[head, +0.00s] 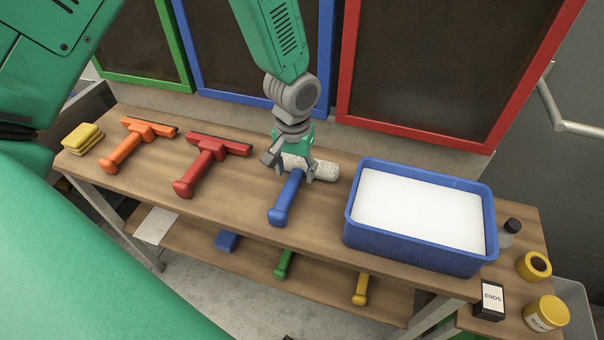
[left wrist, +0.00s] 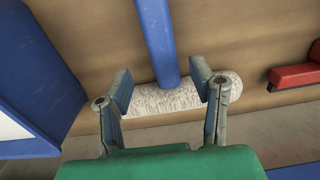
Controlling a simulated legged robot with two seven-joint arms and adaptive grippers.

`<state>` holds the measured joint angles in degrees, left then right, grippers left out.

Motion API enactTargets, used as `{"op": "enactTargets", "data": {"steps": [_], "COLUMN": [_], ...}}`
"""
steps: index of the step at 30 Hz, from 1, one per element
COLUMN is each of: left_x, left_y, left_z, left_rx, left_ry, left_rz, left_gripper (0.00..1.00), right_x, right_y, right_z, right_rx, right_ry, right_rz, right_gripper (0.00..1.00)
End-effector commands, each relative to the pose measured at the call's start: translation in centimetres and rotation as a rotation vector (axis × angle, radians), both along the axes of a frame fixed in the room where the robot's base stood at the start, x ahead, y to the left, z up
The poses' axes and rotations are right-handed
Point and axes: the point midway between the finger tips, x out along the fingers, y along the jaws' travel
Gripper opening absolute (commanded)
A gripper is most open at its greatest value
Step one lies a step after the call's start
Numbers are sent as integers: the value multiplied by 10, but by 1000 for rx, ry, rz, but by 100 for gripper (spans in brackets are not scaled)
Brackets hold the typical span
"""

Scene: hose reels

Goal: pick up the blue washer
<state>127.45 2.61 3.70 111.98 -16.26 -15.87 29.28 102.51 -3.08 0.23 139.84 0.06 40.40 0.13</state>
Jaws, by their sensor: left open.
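The blue washer lies on the wooden bench top, with a blue handle (head: 286,200) pointing toward the front and a white fleecy head (head: 325,169) across its far end. My left gripper (head: 289,168) comes down from above over the washer, where the handle meets the head. In the left wrist view my left gripper (left wrist: 162,85) is open, with one finger on each side of the blue handle (left wrist: 155,38) and above the fleecy head (left wrist: 165,101). A gap shows between each finger and the handle. My right gripper is not in view.
A blue tub (head: 365,240) with white contents stands to the right of the washer. Red (head: 207,158) and orange (head: 128,143) squeegees and yellow sponges (head: 82,139) lie to the left. Framed dark panels (head: 440,60) stand behind the bench. The lower shelf holds green and yellow handled tools.

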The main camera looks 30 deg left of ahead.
Motion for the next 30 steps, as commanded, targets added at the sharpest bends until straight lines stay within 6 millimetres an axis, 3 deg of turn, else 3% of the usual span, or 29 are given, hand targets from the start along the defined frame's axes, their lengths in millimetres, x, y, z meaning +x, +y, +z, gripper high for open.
{"op": "enactTargets", "data": {"steps": [6,16,21,30], "left_x": [-7,-7,-7,-6], "left_y": [-4,-9,-7,-4], "left_z": [-34,-39,-40,-40], "left_rx": [0,6,3,0], "left_ry": [5,1,2,2], "left_rz": [1,1,1,2], "left_gripper": [50,50,0,0], "right_x": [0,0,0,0], "right_y": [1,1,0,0], "right_z": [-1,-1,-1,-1], "right_rx": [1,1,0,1], "right_ry": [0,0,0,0], "right_rz": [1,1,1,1], "right_gripper": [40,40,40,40]}}
